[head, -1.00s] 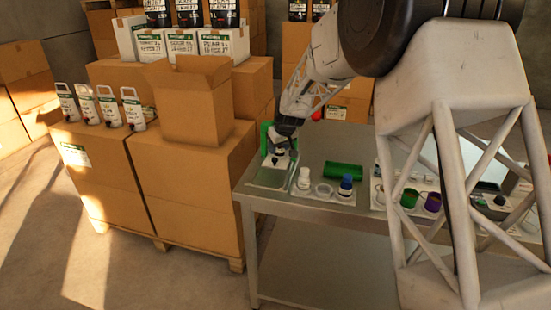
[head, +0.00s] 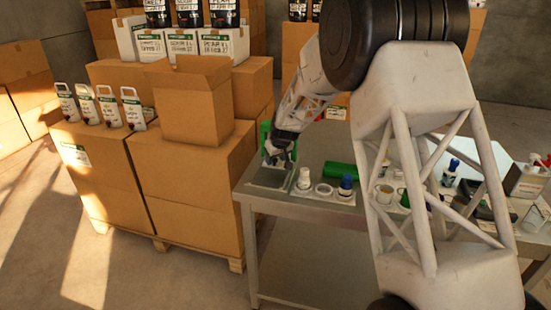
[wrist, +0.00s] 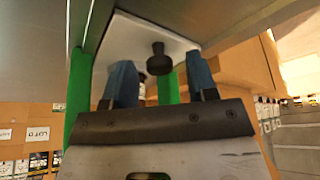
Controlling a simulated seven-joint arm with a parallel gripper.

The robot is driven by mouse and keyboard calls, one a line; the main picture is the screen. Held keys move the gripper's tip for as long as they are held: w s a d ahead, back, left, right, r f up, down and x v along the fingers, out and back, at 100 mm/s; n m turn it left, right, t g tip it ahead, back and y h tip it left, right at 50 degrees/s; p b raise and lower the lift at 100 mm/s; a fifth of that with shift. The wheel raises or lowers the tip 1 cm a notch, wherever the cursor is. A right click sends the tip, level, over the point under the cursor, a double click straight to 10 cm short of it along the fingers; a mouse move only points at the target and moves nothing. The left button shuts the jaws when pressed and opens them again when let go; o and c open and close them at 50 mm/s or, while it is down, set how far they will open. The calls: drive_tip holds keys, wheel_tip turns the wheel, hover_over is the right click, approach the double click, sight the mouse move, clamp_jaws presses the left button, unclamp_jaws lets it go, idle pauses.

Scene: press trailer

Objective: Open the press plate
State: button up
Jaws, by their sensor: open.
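The press stands at the left end of the table, with a green frame (head: 265,134) and a flat base (head: 268,178). My gripper (head: 279,158) is at the press, in front of the green frame, and hides part of it. In the wrist view, a white plate (wrist: 130,38) with a black knob (wrist: 158,62) lies just beyond my open gripper (wrist: 161,75). The knob appears between the two blue fingers. I cannot tell whether they touch it. Green posts (wrist: 78,95) show beside and behind the fingers.
The metal table (head: 262,202) holds a white bottle (head: 304,178), a blue-capped bottle (head: 345,185) and a green roll (head: 340,171) right of the press. Stacked cardboard boxes (head: 195,180) stand close on the left. More bottles (head: 530,178) crowd the right side.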

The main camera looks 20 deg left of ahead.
clamp_jaws()
drive_tip(key=shift+s, duration=5)
unclamp_jaws()
drive_tip(key=shift+r, duration=0.15)
